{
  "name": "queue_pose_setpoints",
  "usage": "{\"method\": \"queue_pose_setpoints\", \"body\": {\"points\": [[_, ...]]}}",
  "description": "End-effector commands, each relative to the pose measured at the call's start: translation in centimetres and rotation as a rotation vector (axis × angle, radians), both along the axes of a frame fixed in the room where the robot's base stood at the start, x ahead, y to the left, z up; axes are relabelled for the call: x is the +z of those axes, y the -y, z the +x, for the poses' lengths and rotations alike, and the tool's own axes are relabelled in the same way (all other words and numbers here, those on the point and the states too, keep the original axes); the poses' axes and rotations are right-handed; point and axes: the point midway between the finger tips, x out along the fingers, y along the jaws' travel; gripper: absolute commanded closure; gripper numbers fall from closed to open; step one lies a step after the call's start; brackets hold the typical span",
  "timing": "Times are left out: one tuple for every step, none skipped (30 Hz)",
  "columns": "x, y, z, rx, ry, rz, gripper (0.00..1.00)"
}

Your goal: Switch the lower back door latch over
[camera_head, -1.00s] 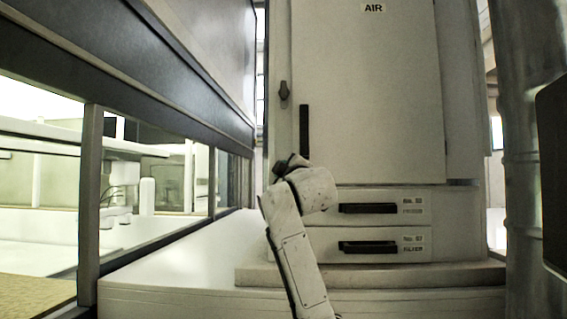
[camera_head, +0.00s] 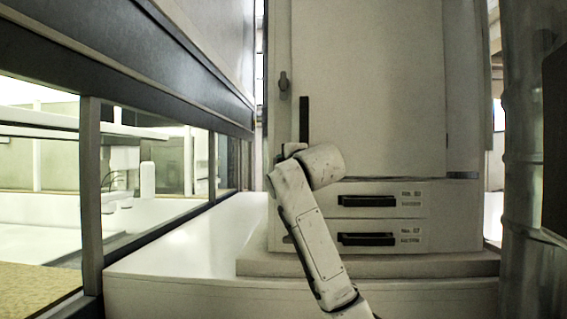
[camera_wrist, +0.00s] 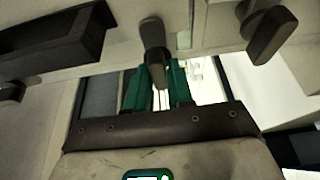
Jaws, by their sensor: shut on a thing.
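In the wrist view, my gripper (camera_wrist: 156,80) has its green fingers closed around the lower end of a dark latch lever (camera_wrist: 151,34). The lever hangs from a pale cabinet edge, and the fingers cover part of it. A second dark latch (camera_wrist: 269,34) stands to the right, apart from the gripper. In the head view, the tall pale cabinet (camera_head: 375,90) has its door marked by a long dark handle (camera_head: 304,119) and an upper latch (camera_head: 284,84) at its left edge. My wrist and arm hide my fingers and the held lever there.
Two drawers with dark handles, an upper one (camera_head: 368,201) and a lower one (camera_head: 366,239), sit below the door. A window frame (camera_head: 90,190) runs along the left. A grey column (camera_head: 528,160) stands close on the right. The white ledge (camera_head: 180,262) is clear.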

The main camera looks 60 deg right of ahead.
Motion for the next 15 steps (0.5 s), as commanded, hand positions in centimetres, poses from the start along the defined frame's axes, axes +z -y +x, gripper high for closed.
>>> {"method": "queue_pose_setpoints", "body": {"points": [[0.07, -0.12, 0.12, 0.004, -0.003, -0.003, 1.00], [0.06, -0.12, 0.12, 0.004, -0.004, -0.003, 1.00], [0.05, -0.12, 0.12, 0.004, -0.005, -0.003, 1.00], [0.05, -0.13, 0.13, 0.004, -0.005, -0.003, 1.00], [0.05, -0.13, 0.13, 0.004, -0.005, -0.003, 1.00], [0.04, -0.13, 0.13, 0.004, -0.005, -0.003, 1.00], [0.04, -0.13, 0.13, 0.004, -0.004, -0.004, 1.00], [0.05, -0.13, 0.13, 0.004, -0.004, -0.004, 1.00], [0.05, -0.13, 0.13, 0.004, -0.004, -0.004, 1.00], [0.05, -0.13, 0.13, 0.004, -0.004, -0.004, 1.00], [0.05, -0.13, 0.13, 0.004, -0.004, -0.003, 1.00], [0.05, -0.13, 0.13, 0.004, -0.004, -0.003, 0.77], [0.05, -0.13, 0.13, 0.004, -0.004, -0.003, 0.74], [0.05, -0.13, 0.13, 0.004, -0.004, -0.003, 0.72], [0.05, -0.12, 0.12, 0.003, -0.004, -0.004, 0.68]]}}
